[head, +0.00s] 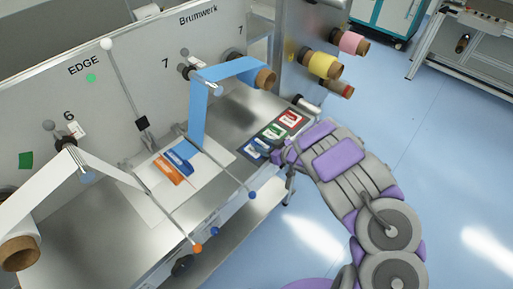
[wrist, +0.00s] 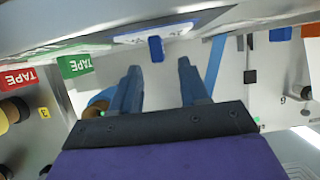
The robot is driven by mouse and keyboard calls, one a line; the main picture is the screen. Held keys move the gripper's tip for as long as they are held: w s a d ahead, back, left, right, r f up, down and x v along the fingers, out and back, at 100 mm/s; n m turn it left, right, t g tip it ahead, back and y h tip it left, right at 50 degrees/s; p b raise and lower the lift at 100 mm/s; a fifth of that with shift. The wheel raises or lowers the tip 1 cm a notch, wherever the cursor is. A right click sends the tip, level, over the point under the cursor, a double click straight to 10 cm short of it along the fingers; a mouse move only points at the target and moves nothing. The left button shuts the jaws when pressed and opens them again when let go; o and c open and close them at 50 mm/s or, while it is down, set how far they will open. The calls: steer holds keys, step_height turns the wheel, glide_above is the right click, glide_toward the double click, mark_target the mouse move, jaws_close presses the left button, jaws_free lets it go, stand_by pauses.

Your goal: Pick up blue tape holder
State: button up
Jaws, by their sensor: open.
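The blue tape holder (head: 254,151) lies on the metal table at the near end of a row, beside a green holder (head: 272,133) and a red holder (head: 291,119). In the wrist view, which looks upside down, a blue piece (wrist: 156,48) with a white and blue face sits at the top centre. My gripper (wrist: 158,80) is open and empty, its two fingers pointing towards that blue piece with a visible gap. In the head view my gripper (head: 279,156) is at the table's right edge, close beside the holder; its fingers are largely hidden.
Blue and orange pieces (head: 172,168) lie on a white sheet to the left. A blue web (head: 198,115) hangs from a roller above the table. Rods with orange (head: 197,248) and blue (head: 252,195) knobs stick out in front. Tape rolls (head: 325,65) hang upper right.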

mark_target(258, 144)
steer(key=shift+b+x, duration=0.5)
steer(key=shift+x, duration=2.1)
steer(key=shift+d+f, duration=0.1)
steer(key=shift+f, duration=0.05)
jaws_close()
